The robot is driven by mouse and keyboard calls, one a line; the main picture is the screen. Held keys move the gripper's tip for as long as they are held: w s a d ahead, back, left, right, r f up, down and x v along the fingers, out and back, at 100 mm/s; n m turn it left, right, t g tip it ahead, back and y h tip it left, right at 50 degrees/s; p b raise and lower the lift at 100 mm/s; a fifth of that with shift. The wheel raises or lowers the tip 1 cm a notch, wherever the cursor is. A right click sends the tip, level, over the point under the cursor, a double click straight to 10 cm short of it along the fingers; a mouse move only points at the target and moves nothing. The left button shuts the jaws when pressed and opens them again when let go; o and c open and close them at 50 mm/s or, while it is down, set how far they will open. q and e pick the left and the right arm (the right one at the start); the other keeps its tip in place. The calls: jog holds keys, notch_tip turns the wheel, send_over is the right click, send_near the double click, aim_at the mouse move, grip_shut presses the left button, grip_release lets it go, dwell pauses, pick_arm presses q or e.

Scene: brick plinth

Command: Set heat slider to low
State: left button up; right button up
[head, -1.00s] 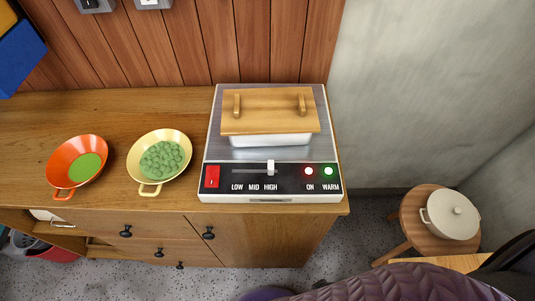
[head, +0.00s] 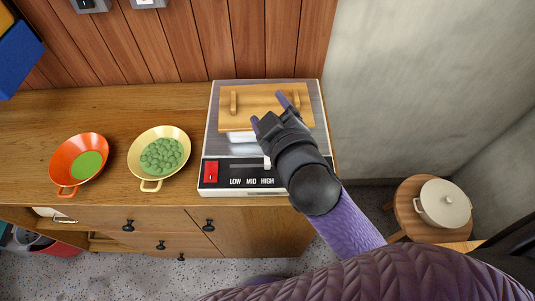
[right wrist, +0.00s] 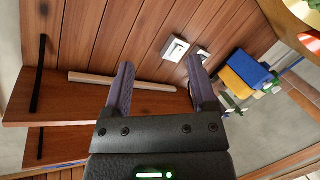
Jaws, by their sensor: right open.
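The hot plate (head: 212,143) is a silver unit with a black control panel on the wooden counter. Its heat slider knob (head: 267,163) is white and shows just left of my right gripper's arm, above the HIGH label. LOW and MID lie to the left of it. My right gripper (head: 268,109) is open and empty, above the hot plate near the wooden lid (head: 262,96). It hides the right part of the panel, with the ON and WARM lights. In the right wrist view the open fingers (right wrist: 161,85) hold nothing. My left gripper is not in view.
A white dish under the wooden lid stands on the hot plate. A red switch (head: 210,171) sits at the panel's left. A yellow pan (head: 181,141) and an orange pan (head: 62,152) stand left. A white pot (head: 443,204) is on a stool at right.

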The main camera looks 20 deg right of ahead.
jog(key=w+a+r+n+t+y, duration=0.1)
jog(key=a+r+n+t+y, duration=0.3)
jog(key=a+r+n+y, duration=0.65)
jog(key=s+a+r+n+g+y, duration=0.25)
jog(key=a+n+g+y, duration=0.25)
jog(key=n+g+y, duration=0.65)
jog(key=n+g+h, duration=0.8)
jog(key=n+h, duration=1.3)
jog(key=h, duration=0.2)
send_near(267, 162)
jog(key=shift+w+d+f, duration=0.1)
jog(key=shift+w+d, duration=0.25)
jog(key=shift+w, duration=0.1)
notch_tip(267, 162, down, 10)
jog(key=shift+r+b, duration=0.2)
jog(key=shift+b, duration=0.7)
